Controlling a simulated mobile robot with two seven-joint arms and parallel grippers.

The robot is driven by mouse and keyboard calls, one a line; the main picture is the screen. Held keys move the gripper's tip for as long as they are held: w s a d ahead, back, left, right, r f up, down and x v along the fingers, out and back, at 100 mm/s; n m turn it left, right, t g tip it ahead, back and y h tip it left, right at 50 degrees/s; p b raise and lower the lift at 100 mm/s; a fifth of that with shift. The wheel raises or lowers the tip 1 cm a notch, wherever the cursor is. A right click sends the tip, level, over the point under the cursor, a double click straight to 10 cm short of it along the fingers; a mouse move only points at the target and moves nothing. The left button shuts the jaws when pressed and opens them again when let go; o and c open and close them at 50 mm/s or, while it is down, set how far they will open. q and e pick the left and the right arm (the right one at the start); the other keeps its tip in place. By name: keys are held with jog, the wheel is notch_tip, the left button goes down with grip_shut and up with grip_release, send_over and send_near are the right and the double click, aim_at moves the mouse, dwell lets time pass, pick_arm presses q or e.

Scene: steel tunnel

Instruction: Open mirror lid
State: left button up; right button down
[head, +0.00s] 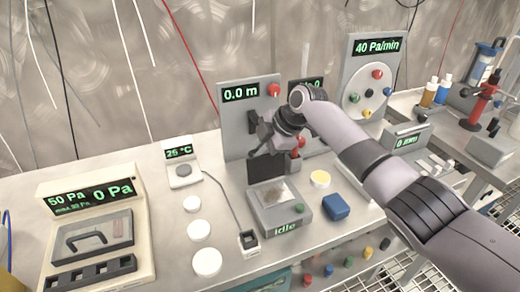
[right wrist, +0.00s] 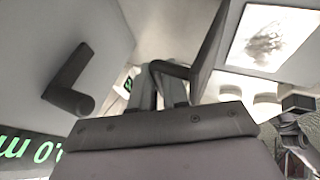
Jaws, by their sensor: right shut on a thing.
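A grey box with an "idle" display (head: 285,227) stands on the bench, with a pale picture-like window (head: 274,196) on top. A dark flat panel (head: 267,168), which looks like the mirror lid, stands raised at the back of this box. My right gripper (head: 258,149) is at the panel's top edge, in front of the "0.0 m" panel. In the right wrist view its fingers (right wrist: 165,88) are close together at a dark bar (right wrist: 171,69); the grip itself is partly hidden. The window also shows there (right wrist: 272,38). My left gripper is out of view.
The "0.0 m" panel (head: 240,96) with a dark handle (right wrist: 70,85) stands close behind the gripper. White discs (head: 207,262) and a small cabled block (head: 249,241) lie left.

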jog(key=shift+w+f, duration=0.15)
jog(key=shift+w, duration=0.05)
dwell(0.3)
jog(key=c, duration=1.5)
grip_release()
jog(key=shift+v, duration=3.6)
